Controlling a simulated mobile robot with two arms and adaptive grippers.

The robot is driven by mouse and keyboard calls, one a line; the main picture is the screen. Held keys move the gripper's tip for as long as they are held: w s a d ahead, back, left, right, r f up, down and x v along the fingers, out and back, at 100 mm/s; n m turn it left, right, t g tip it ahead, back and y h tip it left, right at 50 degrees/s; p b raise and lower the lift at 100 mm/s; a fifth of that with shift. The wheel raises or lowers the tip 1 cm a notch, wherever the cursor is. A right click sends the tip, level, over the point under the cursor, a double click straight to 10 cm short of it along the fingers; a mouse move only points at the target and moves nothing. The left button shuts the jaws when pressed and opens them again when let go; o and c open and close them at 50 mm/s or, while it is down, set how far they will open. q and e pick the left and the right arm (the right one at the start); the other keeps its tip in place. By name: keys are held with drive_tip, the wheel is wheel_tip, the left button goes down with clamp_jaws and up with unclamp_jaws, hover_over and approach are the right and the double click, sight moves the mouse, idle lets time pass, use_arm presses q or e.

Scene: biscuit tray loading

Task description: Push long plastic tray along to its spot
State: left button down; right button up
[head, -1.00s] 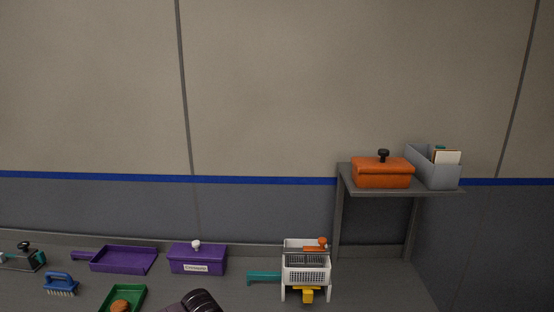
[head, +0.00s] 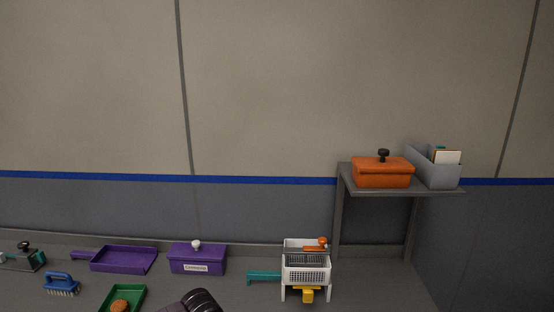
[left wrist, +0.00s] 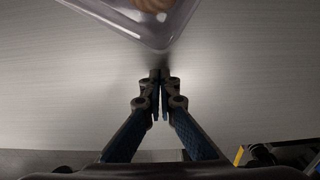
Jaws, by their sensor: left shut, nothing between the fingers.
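A clear plastic tray (left wrist: 152,42) shows at the top of the left wrist view, with a corner pointing toward my left gripper. Only that end is in frame, so its full length is hidden. Something round and tan, like a biscuit (left wrist: 152,5), is in it. My left gripper (left wrist: 160,75) is shut and empty, its fingertips just below the tray corner. I cannot tell whether they touch it. The clear tray does not show in the head view. My right gripper is not in view.
In the head view, a green tray (head: 134,293) holds a round brown item. A brush (head: 61,283), purple tray (head: 123,259), lidded purple box (head: 197,259) and white basket stand (head: 306,270) share the worktop. A raised shelf (head: 400,190) holds an orange box (head: 382,174) and grey bin (head: 436,170).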

use_arm(q)
drive_tip(key=shift+w+a+f+b, duration=0.1)
drive_tip(key=shift+w+a+b, duration=0.35)
drive_tip(key=shift+w+b, duration=0.6)
drive_tip(key=shift+w+a+b, duration=0.45)
drive_tip(key=shift+w+b, duration=0.4)
drive_tip(key=shift+w, duration=0.35)
drive_tip(key=shift+w+a+f+b, duration=0.1)
drive_tip(key=shift+w+a+b, duration=0.35)
drive_tip(key=shift+w+b, duration=0.6)
drive_tip(key=shift+w+a+r+b, duration=0.1)
drive_tip(key=shift+w+a+b, duration=0.35)
drive_tip(key=shift+w+b, duration=0.65)
drive_tip(key=shift+w+a+b, duration=0.4)
drive_tip(key=shift+w+b, duration=0.65)
drive_tip(key=shift+w, duration=0.05)
drive_tip(key=shift+w+a+r+b, duration=0.1)
drive_tip(key=shift+w+a+b, duration=0.35)
drive_tip(key=shift+w+b, duration=0.65)
drive_tip(key=shift+s+d+r+p, duration=0.2)
drive_tip(key=shift+s+p, duration=0.3)
drive_tip(key=shift+p, duration=0.25)
drive_tip(key=shift+s+d+f+p, duration=0.1)
drive_tip(key=shift+s+d+p, duration=0.1)
drive_tip(key=shift+s+p, duration=0.2)
drive_tip(key=shift+s+d+f+p, duration=0.15)
drive_tip(key=shift+s+p, duration=0.15)
drive_tip(key=shift+s, duration=0.2)
drive_tip(key=shift+r+p, duration=2.6)
drive_tip(key=shift+r, duration=1.5)
